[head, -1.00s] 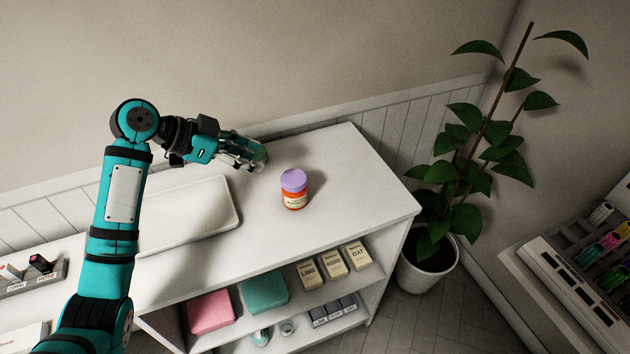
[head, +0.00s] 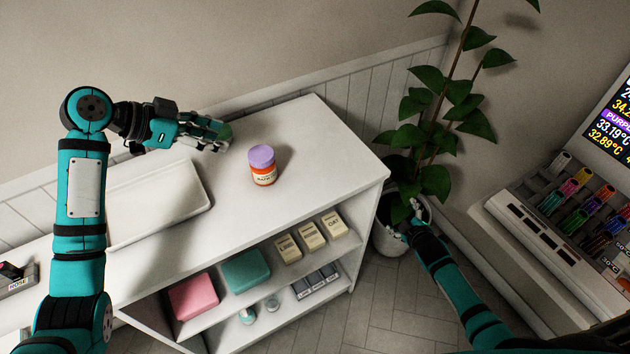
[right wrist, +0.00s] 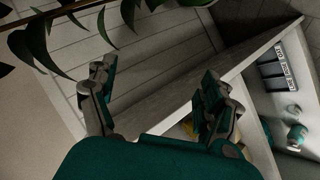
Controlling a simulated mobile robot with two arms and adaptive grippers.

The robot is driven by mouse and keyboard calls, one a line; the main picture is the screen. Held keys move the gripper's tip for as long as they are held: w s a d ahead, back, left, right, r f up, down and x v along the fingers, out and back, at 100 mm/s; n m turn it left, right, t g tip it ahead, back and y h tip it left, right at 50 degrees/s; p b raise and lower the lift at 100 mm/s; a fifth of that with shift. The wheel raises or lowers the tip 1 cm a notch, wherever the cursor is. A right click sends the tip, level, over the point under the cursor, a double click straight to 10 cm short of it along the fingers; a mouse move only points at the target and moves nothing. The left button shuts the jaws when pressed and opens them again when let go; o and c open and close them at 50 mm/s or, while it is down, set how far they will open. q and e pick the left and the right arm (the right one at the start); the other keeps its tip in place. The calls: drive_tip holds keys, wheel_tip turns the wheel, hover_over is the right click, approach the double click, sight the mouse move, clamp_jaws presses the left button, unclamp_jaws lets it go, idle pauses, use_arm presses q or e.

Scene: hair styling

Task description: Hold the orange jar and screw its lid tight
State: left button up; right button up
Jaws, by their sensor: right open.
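The orange jar (head: 264,177) stands upright on the white cabinet top, a label on its front. Its purple lid (head: 261,156) sits on top; how tight it is cannot be told. My left gripper (head: 222,136) is behind and left of the jar, apart from it. Something green shows at its fingertips; whether it is held, and whether the jaws are shut, I cannot tell. My right gripper (head: 418,208) is off the cabinet's right side, in front of the plant pot, away from the jar. In the right wrist view its fingers (right wrist: 154,78) are spread with nothing between them.
A white tray (head: 190,200) lies left of the jar. A potted plant (head: 389,232) stands right of the cabinet (head: 340,178). Shelves below hold a pink box (head: 194,296), a teal box (head: 245,270) and small cream boxes. The cabinet top right of the jar is clear.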

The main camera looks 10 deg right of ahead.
drive_tip(key=w+r+n+t, duration=0.15)
drive_tip(key=w+r, duration=0.25)
drive_tip(key=r, duration=0.6)
drive_tip(key=w+r+n+t, duration=0.1)
drive_tip(key=w+r+t, duration=0.3)
drive_tip(key=r, duration=0.5)
drive_tip(key=w+a+r+y, duration=0.1)
drive_tip(key=a+r+y, duration=0.2)
drive_tip(key=a+r, duration=0.4)
drive_tip(key=m+g+y, duration=0.5)
drive_tip(key=g+y, duration=0.1)
drive_tip(key=y, duration=0.1)
approach(271, 168)
drive_tip(key=x, duration=1.3)
drive_tip(key=shift+r, duration=0.1)
